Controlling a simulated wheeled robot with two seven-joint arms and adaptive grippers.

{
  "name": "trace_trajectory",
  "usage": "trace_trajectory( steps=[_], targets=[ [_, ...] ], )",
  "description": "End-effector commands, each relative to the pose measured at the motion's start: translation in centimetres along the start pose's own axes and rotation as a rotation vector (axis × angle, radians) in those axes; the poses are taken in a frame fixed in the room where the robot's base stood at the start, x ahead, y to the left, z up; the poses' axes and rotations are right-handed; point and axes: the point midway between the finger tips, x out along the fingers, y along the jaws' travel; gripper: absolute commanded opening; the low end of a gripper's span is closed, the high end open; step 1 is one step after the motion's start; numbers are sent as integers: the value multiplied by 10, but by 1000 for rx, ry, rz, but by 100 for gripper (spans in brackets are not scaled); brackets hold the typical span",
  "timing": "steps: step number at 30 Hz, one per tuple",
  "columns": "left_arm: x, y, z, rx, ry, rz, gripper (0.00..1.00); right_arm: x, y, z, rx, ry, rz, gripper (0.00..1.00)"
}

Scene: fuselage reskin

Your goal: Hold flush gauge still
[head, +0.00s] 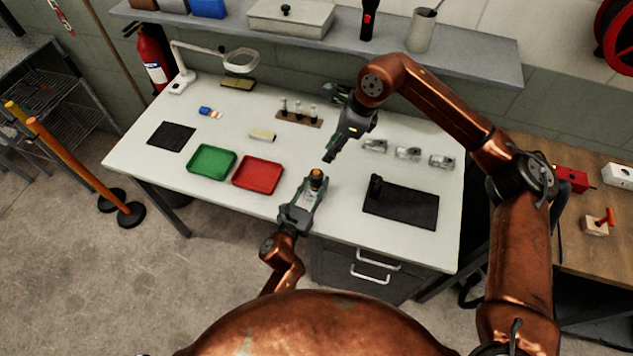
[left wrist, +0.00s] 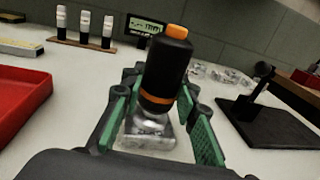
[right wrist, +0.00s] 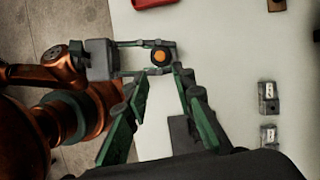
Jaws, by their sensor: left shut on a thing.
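The flush gauge is a black cylinder (left wrist: 166,72) with an orange band and an orange top; it also shows in the head view (head: 316,175) and from above in the right wrist view (right wrist: 159,57). My left gripper (head: 315,184) is shut on it near the table's front edge. In the left wrist view it leans slightly, between the green finger pads. A clear, shiny block (left wrist: 150,133) shows below its silvery lower end; I cannot tell whether they touch. My right gripper (right wrist: 158,78) is open and empty, its fingers apart, farther back over the table (head: 328,158).
A red tray (head: 258,174) and a green tray (head: 212,162) lie left of the gauge. A black plate with an upright post (head: 402,207) lies to the right. Several clear blocks (head: 408,153) stand behind it. A rack of small bottles (head: 299,117) stands farther back.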

Motion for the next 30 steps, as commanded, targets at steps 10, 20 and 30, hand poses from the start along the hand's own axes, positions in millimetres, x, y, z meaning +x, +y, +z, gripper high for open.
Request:
trace_trajectory(
  steps=[10,20,30],
  targets=[
    [0,0,0,0,0,0,0,0,0,0,0,0,0,0],
    [0,0,0,0,0,0,0,0,0,0,0,0,0,0],
    [0,0,0,0,1,0,0,0,0,0,0,0,0,0]
  ],
)
